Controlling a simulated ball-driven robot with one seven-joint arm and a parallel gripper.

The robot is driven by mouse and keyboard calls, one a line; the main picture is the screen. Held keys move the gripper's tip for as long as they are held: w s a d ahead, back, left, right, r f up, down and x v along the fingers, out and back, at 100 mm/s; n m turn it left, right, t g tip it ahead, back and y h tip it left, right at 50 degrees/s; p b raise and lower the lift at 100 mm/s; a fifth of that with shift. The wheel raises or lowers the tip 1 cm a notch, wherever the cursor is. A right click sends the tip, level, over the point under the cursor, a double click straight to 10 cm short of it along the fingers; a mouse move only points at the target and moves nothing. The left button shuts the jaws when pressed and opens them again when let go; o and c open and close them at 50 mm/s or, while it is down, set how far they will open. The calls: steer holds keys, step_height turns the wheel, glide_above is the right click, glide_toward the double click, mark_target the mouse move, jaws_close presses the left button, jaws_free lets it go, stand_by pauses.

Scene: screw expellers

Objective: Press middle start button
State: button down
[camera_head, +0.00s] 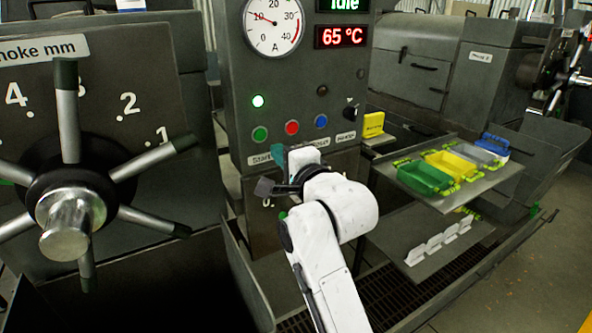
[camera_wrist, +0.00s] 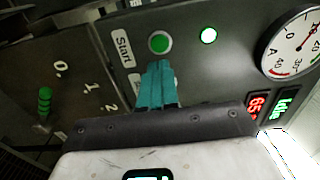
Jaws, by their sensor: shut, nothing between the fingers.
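The green start button (camera_head: 260,134) sits on the middle grey control panel (camera_head: 240,80), above a label reading Start. It also shows in the wrist view (camera_wrist: 159,43), just beyond my teal fingertips. My gripper (camera_head: 278,153) is shut and empty, below and slightly right of the green button in the head view. In the wrist view the closed fingers (camera_wrist: 158,84) point at the button, and a small gap seems to separate them in the picture. Whether they touch cannot be told. A lit green lamp (camera_head: 258,101) is above the button.
A red button (camera_head: 292,127) and a blue button (camera_head: 321,121) sit right of the green one. A black selector knob (camera_head: 351,109) is further right. A large spoked handwheel (camera_head: 68,205) stands at left. A shelf with coloured trays (camera_head: 425,178) is at right.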

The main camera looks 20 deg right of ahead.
steer(key=b+v, duration=0.1)
steer(key=v, duration=0.4)
steer(key=shift+s+d, duration=0.15)
steer(key=shift+s, duration=0.2)
steer(key=s+d+f+n+g+h, duration=0.1)
steer(key=s+d+f+n+g, duration=0.2)
steer(key=s+f, duration=0.45)
steer(key=s+d+f+n+g+h, duration=0.1)
steer(key=s+d+f+n+g, duration=0.2)
steer(key=f, duration=0.8)
steer(key=s+d+f+n+g+h, duration=0.1)
steer(key=s+d+f+n+g, duration=0.15)
steer(key=s+f, duration=0.55)
steer(key=s+d+f+n+g, duration=0.1)
steer(key=s+f+n+g, duration=0.1)
steer(key=s+f, duration=0.2)
steer(key=s+d+f+n+g+h, duration=0.1)
steer(key=s+d+f+n+g, duration=0.1)
steer(key=s, duration=0.9)
steer(key=s+d+f+n+g, duration=0.2)
steer(key=s+f+g, duration=0.2)
steer(key=s+f, duration=0.2)
steer(key=shift+s+d+f+h, duration=0.2)
steer(key=shift+s+f+h, duration=0.1)
steer(key=shift+s, duration=0.8)
